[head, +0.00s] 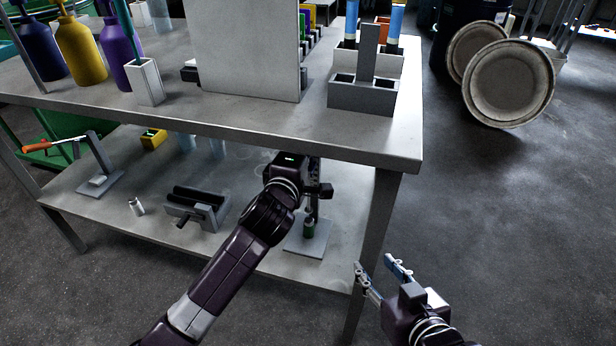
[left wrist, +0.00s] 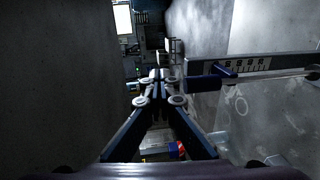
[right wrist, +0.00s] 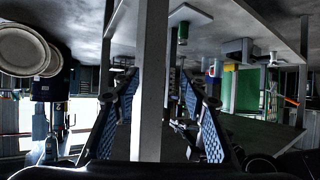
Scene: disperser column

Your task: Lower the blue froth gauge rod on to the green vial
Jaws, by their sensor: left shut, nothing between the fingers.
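The green vial (head: 309,230) stands upright on the pale base plate (head: 320,243) of a gauge stand on the lower shelf. The vial also shows upside down in the right wrist view (right wrist: 183,33). In the left wrist view the gauge's scale bar (left wrist: 255,67) runs sideways, with a dark blue part (left wrist: 212,80), seemingly the froth gauge rod, beside my left gripper (left wrist: 158,78). That gripper is shut and empty, close to the blue part; contact cannot be told. Whether the rod meets the vial cannot be told. My right gripper (head: 378,268) is open and empty, outside the table.
The table top (head: 250,122) overhangs my left arm, and a table leg (head: 372,240) stands between the grippers. Left on the shelf are a dark grooved holder (head: 197,208), a small white bottle (head: 137,206) and a stand with an orange-handled tool (head: 98,180).

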